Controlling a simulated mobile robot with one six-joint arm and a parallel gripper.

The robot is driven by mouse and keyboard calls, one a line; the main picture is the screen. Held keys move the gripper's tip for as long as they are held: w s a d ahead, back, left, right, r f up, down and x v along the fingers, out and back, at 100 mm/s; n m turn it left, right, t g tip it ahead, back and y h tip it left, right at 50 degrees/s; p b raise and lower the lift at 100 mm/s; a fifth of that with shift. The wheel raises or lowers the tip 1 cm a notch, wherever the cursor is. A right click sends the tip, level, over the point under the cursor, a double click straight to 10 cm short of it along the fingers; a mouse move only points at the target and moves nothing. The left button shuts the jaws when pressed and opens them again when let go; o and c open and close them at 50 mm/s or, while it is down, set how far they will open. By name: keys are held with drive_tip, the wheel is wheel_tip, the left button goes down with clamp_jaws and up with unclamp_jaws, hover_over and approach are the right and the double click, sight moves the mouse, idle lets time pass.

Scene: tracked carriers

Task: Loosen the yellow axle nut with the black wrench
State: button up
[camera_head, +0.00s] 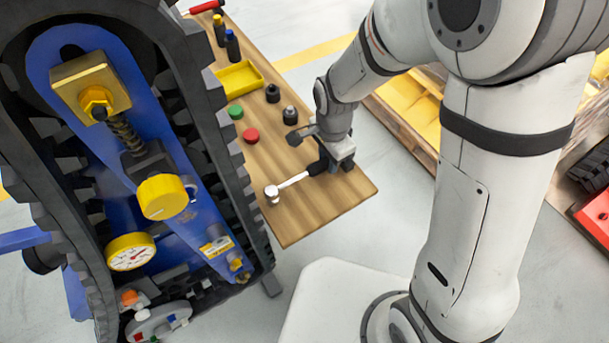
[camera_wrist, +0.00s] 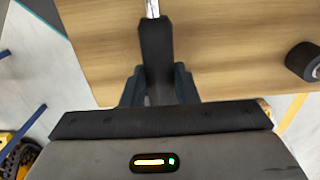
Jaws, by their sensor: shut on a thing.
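The yellow axle nut (camera_head: 96,101) is a hex nut on a brass-coloured block at the upper end of the blue plate, inside the track. My gripper (camera_head: 325,163) is over the right part of the wooden bench, far to the right of the nut. In the wrist view the black handle (camera_wrist: 155,50) stands between my two fingers (camera_wrist: 157,86). I cannot tell whether the wrench touches the bench.
The bench (camera_head: 325,205) also carries a yellow tray (camera_head: 239,77), a red disc (camera_head: 251,135), a green disc (camera_head: 236,112) and black parts (camera_head: 290,115). The black track (camera_head: 235,185) stands between bench and nut. A yellow knob (camera_head: 162,196) and gauge (camera_head: 130,252) sit below the nut.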

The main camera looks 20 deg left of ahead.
clamp_jaws()
drive_tip(key=shift+r, duration=0.15)
drive_tip(key=shift+r+p, duration=2.55)
drive_tip(key=shift+r, duration=0.9)
drive_tip(key=shift+w+f, duration=0.1)
